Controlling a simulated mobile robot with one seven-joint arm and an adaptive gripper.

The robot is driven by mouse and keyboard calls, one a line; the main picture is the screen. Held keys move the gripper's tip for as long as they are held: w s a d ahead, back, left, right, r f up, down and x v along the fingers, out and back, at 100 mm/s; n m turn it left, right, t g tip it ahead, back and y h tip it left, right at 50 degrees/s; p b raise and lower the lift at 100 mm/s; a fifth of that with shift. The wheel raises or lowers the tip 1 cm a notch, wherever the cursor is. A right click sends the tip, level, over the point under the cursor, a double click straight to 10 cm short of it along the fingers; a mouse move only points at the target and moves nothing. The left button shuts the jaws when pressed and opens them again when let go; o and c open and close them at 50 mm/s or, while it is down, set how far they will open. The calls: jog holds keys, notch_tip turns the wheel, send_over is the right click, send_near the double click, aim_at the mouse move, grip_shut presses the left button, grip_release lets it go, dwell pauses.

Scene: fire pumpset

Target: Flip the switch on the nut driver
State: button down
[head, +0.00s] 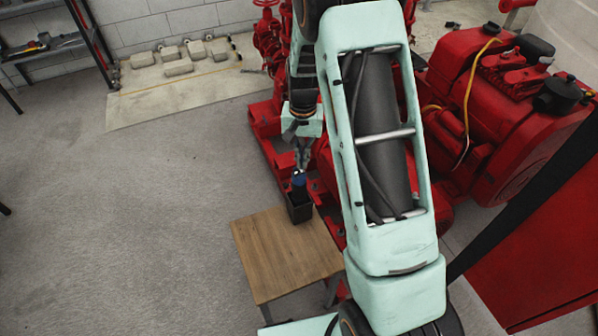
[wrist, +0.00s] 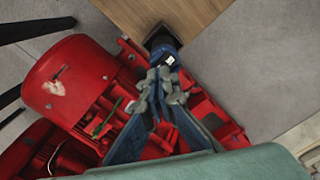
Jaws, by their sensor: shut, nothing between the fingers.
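The nut driver (head: 299,181) shows as a small blue body standing in a dark box-shaped holder (head: 299,208) at the corner of a wooden table. In the wrist view the blue nut driver (wrist: 163,56) has a small white patch on its top, just beyond my fingertips. My gripper (head: 302,163) points down at it from above; in the wrist view my gripper (wrist: 163,85) is shut and empty. Its fingertips overlap the near side of the nut driver in the picture, so I cannot tell whether they touch. I cannot make out the switch.
The wooden table (head: 283,253) is otherwise bare. Red pump machinery (head: 268,128) stands close behind and beside it, with a large red engine (head: 505,105) at the right. Open concrete floor (head: 130,220) lies to the left. My arm hides part of the machinery.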

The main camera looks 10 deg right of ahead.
aim_at(302, 171)
jog(key=shift+f+b, duration=0.7)
jog(key=shift+f, duration=0.25)
dwell(1.0)
jog(key=shift+r+p, duration=2.45)
jog(key=shift+r, duration=1.1)
